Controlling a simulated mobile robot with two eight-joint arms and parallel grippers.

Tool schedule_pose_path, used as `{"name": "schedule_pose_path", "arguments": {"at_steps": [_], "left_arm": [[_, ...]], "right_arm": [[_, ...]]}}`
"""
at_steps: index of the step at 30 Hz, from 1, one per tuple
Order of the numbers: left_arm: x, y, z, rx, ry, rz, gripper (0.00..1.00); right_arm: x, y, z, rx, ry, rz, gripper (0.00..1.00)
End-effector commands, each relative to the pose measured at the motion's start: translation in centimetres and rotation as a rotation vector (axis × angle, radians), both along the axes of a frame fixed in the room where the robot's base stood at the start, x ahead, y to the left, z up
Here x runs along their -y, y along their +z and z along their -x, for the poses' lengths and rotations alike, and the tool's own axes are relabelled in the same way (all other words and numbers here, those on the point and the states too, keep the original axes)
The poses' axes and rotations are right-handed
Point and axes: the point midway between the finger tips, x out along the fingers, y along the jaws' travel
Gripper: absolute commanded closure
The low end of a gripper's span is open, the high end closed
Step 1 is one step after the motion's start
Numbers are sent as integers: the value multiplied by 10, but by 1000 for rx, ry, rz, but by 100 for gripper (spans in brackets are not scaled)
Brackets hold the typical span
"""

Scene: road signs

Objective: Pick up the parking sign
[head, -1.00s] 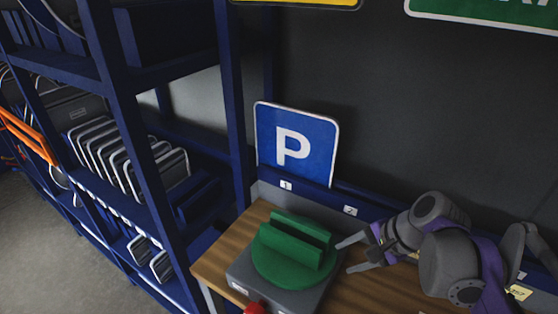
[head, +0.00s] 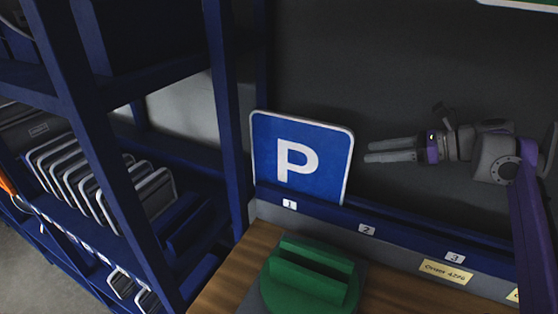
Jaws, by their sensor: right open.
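The parking sign (head: 318,187) is a blue square with a white P and a light rim. It stands upright, leaning slightly back, in the blue rack (head: 330,212) behind the table, above the label 1. My right gripper (head: 367,152) is to the right of the sign, at about the height of the P. Its two fingers point left at the sign's right edge, apart from each other with nothing between them. A small gap shows between the fingertips and the sign. My left gripper is not in view.
A green slotted holder (head: 308,275) sits on a grey base on the wooden table (head: 232,268) below the sign. Blue shelving (head: 88,150) with several rimmed signs (head: 75,178) stands on the left. The rack right of the sign, by labels 2 and 3, looks empty.

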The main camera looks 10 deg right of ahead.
Motion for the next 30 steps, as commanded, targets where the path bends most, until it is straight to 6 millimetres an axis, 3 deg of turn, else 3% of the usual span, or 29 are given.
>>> {"name": "schedule_pose_path", "arguments": {"at_steps": [30], "left_arm": [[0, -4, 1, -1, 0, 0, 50]], "right_arm": [[-76, -42, -65, 0, 1, 0, 45]]}}
